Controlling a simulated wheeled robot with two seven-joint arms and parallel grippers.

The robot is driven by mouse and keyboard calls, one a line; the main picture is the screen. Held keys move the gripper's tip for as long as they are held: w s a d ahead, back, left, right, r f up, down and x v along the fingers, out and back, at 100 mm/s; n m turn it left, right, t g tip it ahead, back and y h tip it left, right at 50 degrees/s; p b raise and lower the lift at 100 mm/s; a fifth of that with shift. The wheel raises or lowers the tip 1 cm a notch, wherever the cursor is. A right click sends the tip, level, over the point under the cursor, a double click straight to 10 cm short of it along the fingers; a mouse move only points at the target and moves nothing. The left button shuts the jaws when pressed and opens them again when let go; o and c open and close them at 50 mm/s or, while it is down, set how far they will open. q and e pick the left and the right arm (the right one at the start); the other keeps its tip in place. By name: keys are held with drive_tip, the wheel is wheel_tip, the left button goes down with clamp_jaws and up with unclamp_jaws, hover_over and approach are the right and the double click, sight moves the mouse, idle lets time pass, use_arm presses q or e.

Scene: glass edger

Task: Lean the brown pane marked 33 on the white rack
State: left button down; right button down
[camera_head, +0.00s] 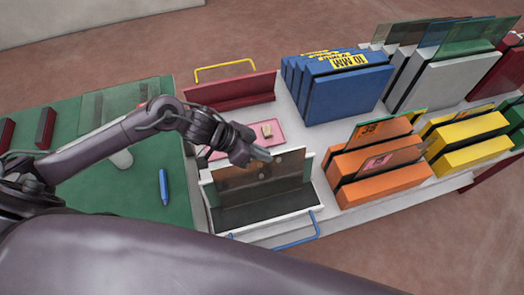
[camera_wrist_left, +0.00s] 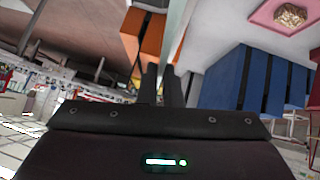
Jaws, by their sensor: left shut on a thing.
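A brown see-through pane (camera_head: 262,176) stands in the white rack (camera_head: 268,222), its lower part inside the rack. No number can be read on it from here. My left gripper (camera_head: 266,156) is at the pane's upper edge and shut on it. In the left wrist view its two fingers (camera_wrist_left: 162,86) are close together; the pane between them is hard to make out there. My right gripper is not in view.
An orange rack (camera_head: 385,182) holding tagged panes stands close on the right. Behind are a pink tray (camera_head: 218,153), a dark red rack (camera_head: 230,92) and a blue rack (camera_head: 345,97). A blue pen-like item (camera_head: 164,187) lies on the green mat (camera_head: 150,205).

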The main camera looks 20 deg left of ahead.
use_arm(q)
drive_tip(key=c, duration=1.5)
unclamp_jaws()
drive_tip(key=shift+f, duration=0.1)
drive_tip(key=shift+b+v, duration=0.55)
drive_tip(key=shift+v, duration=3.4)
drive_tip(key=shift+d, duration=0.1)
